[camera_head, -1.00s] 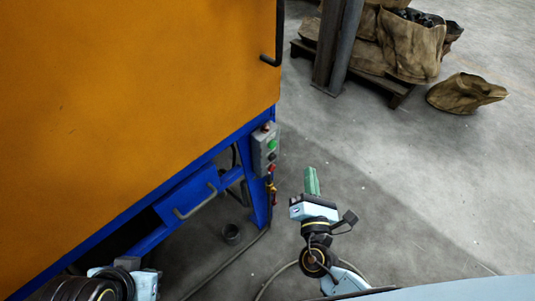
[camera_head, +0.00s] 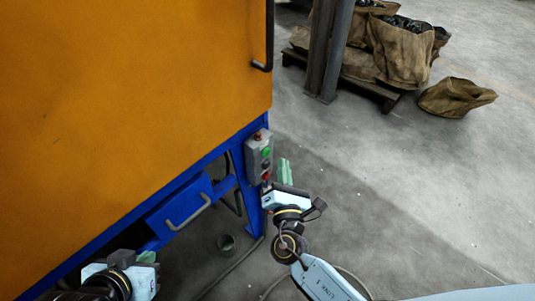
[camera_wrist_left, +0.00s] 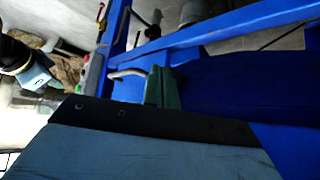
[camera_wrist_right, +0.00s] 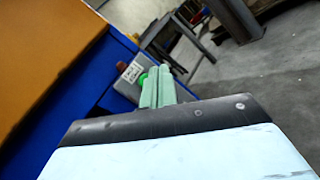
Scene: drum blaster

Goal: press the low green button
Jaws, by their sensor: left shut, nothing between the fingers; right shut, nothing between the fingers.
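A grey control box (camera_head: 258,158) is mounted on the corner post of the blue machine frame. It carries a green button (camera_head: 267,152), a red-orange knob (camera_head: 258,134) on top and a red button low down. My right gripper (camera_head: 285,170) is shut and empty, just right of the box; I cannot tell whether it touches. In the right wrist view its green fingers (camera_wrist_right: 158,87) overlap the box's edge beside the green button (camera_wrist_right: 143,79), partly hiding the box face. My left gripper (camera_head: 147,257) is shut and empty at lower left, away from the box.
The large orange panel (camera_head: 120,90) of the machine fills the left, with a dark handle above the box. A blue drawer (camera_head: 180,207) with a grey handle is below. A pillar (camera_head: 325,50) and sacks on a pallet (camera_head: 400,50) stand behind.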

